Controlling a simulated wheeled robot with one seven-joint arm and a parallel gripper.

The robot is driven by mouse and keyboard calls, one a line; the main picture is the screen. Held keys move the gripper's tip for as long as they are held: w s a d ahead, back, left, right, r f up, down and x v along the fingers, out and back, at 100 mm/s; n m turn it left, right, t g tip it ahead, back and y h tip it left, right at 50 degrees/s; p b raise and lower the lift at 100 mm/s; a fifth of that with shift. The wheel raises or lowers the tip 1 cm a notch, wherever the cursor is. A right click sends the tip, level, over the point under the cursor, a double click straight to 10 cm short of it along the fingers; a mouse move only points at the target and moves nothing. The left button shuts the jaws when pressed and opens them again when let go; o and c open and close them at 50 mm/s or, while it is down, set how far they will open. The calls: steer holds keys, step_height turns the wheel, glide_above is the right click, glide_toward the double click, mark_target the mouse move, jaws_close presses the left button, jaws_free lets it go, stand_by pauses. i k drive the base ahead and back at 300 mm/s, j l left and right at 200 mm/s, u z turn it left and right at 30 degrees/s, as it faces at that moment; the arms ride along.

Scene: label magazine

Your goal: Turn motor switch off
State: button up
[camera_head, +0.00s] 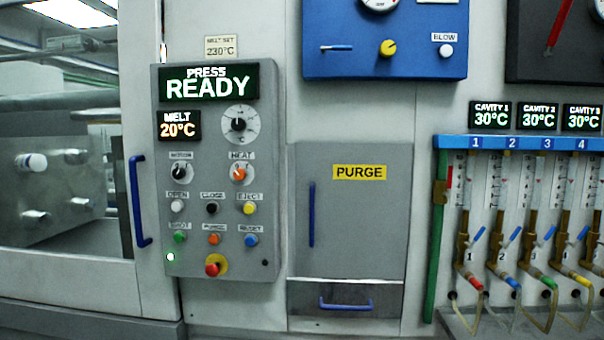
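The grey control panel (220,220) is on the machine front left of centre. A black rotary switch (179,172) sits on its left side, under a small label that looks like MOTOR but is blurred. Its white pointer is tilted, but I cannot read which position it marks. An orange HEAT knob (239,174) is to its right, and a larger black dial (238,124) is above that. The display (208,83) reads PRESS READY, and the melt display (179,125) reads 20°C. My gripper is not in view.
Below the switch are several push buttons and a red emergency knob (213,266) on yellow. A blue door handle (138,201) sticks out just left of the panel. A PURGE door (352,235), a blue panel (330,65) and several valves (515,235) are to the right.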

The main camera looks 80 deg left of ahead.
mark_target(179, 172)
steer(key=u, duration=2.95)
